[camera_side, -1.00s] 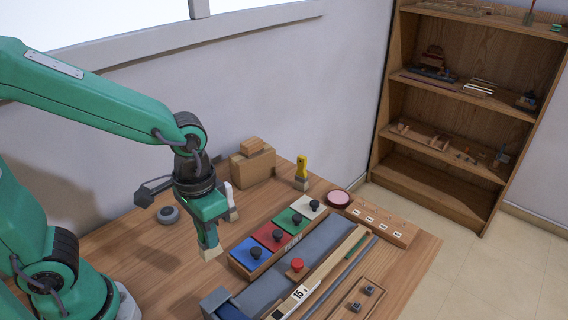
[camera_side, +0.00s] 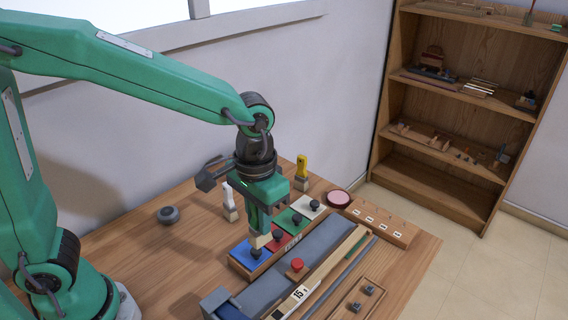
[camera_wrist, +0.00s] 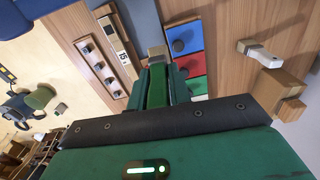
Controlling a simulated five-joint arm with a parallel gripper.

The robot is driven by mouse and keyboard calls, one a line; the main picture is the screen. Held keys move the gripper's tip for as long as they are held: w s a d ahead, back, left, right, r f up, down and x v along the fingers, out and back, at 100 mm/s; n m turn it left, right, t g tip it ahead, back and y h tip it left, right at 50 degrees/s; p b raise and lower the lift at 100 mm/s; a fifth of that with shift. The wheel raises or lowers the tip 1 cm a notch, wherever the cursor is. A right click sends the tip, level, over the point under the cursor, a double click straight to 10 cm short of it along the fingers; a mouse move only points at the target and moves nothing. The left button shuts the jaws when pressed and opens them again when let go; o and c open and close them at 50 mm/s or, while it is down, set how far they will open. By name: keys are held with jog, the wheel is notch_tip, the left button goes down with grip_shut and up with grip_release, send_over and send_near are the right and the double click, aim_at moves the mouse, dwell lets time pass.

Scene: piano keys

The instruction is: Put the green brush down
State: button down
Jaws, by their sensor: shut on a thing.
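My gripper (camera_side: 259,212) is shut on the green brush and points down over the table. The brush's cream bristle end (camera_side: 260,240) shows below the jaws in the side view, in front of the blue and red pads. In the wrist view its green handle (camera_wrist: 157,86) lies between the jaws, with the bristles (camera_wrist: 157,52) beyond the fingertips. The brush seems held above the pad tray; the exact gap below the bristles cannot be told.
The blue pad (camera_side: 249,253), red pad (camera_side: 276,238), green pad (camera_side: 289,220) and white pad (camera_side: 307,207) have dark knobs. A white brush (camera_side: 230,203) and yellow brush (camera_side: 302,170) stand behind. A grey puck (camera_side: 168,215) sits left; bare wood lies around it.

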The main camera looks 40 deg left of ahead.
jog(key=w+d+f, duration=0.1)
jog(key=w+d, duration=0.5)
jog(key=d, duration=0.6)
jog(key=w+d+f, duration=0.1)
jog(key=w+d, duration=0.4)
jog(key=d, duration=0.6)
jog(key=shift+w+d+n, duration=0.4)
jog(key=shift+f, duration=0.15)
jog(key=shift+w+a+f, duration=0.85)
jog(key=shift+w+f, duration=0.9)
jog(key=shift+f, duration=0.05)
jog(key=shift+w+a+f, duration=0.9)
jog(key=shift+w+f, duration=0.8)
jog(key=shift+f, duration=0.15)
jog(key=shift+w+a+f, duration=0.85)
jog(key=shift+w+f, duration=0.9)
jog(key=shift+f, duration=0.05)
jog(key=shift+f, duration=0.15)
jog(key=c, duration=1.3)
grip_release()
